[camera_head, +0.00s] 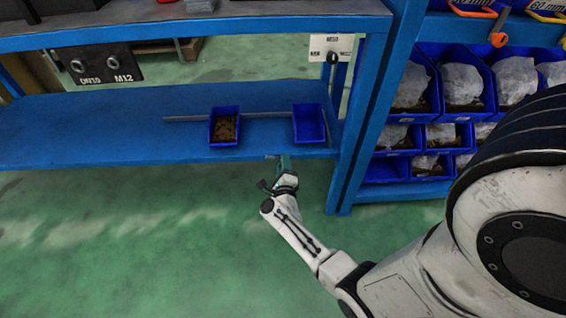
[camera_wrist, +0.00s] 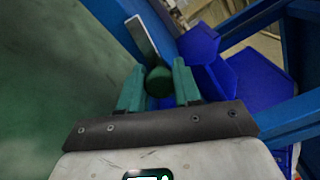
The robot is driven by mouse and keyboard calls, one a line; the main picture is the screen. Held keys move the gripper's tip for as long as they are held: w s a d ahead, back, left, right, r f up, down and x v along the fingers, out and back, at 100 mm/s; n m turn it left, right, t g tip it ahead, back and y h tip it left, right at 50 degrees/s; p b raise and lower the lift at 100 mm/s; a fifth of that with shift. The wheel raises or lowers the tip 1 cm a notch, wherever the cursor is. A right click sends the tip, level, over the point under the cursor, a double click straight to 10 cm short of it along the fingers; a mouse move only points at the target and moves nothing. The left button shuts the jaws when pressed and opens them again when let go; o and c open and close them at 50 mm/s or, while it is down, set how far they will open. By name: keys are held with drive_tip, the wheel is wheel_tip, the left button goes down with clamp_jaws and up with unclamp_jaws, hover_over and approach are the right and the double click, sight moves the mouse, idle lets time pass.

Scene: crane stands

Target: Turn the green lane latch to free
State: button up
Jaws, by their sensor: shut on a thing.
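The green lane latch (camera_wrist: 158,83) shows in the wrist view as a dark green rounded knob with a flat grey metal bar (camera_wrist: 143,38) extending beyond it, up and to the left. My gripper (camera_wrist: 158,70) has its two teal fingers on either side of the knob, shut on it. In the head view my gripper (camera_head: 284,163) is at the front edge of the blue shelf (camera_head: 80,135), just below and between two blue bins. The latch is too small and too covered by the gripper to make out clearly there.
One blue bin (camera_head: 224,127) holds brown contents; the other blue bin (camera_head: 309,124) looks empty. A grey rail (camera_head: 185,118) lies behind them. A blue upright (camera_head: 365,115) stands right of my gripper, with filled blue bins (camera_head: 462,82) beyond. Open green floor lies in front.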

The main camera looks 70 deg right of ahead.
drive_tip(key=shift+n+p, duration=0.3)
drive_tip(key=shift+n, duration=0.8)
drive_tip(key=shift+a+f, duration=0.1)
drive_tip(key=o, duration=1.1)
drive_tip(key=shift+c, duration=0.2)
drive_tip(key=p+v, duration=0.3)
drive_tip(key=v, duration=0.7)
drive_tip(key=shift+s+a, duration=0.15)
drive_tip(key=shift+a, duration=0.15)
